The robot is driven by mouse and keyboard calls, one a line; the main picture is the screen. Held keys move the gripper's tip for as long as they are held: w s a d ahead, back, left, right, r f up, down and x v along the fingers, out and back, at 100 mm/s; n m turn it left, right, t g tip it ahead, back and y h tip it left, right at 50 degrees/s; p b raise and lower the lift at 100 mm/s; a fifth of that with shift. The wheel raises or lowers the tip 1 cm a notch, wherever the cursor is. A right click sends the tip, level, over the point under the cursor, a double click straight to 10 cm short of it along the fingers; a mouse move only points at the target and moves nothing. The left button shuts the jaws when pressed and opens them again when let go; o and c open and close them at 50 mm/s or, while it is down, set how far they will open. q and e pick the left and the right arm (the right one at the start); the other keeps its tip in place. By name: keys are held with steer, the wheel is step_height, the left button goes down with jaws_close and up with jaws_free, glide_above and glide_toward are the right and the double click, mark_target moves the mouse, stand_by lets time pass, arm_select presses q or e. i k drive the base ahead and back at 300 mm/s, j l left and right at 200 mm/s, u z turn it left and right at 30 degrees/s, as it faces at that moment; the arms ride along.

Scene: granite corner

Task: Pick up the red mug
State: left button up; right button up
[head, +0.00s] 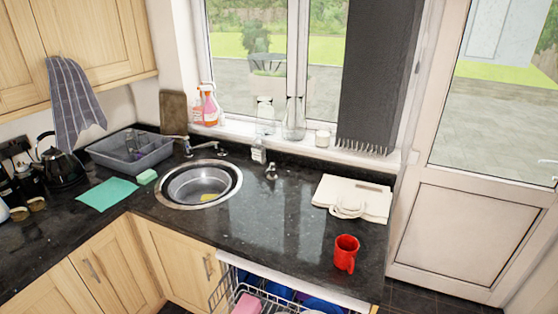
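The red mug (345,254) stands upright on the dark granite worktop (262,235), near its front right corner. Its handle faces the front, toward the bottom of the picture. Nothing touches the mug, and the worktop around it is clear. Neither my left gripper nor my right gripper shows in the head view.
Below the mug, an open dishwasher rack (225,290) holds dishes. A cream board (375,202) with a pale, looped item lies behind the mug. A round sink (180,187) is to the left, with a grey dish tub (105,155) beyond. A door (455,230) is at right.

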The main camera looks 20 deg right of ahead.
mark_target(346, 246)
steer(key=z, duration=1.1)
steer(key=k+u, duration=0.7)
steer(key=k, duration=0.05)
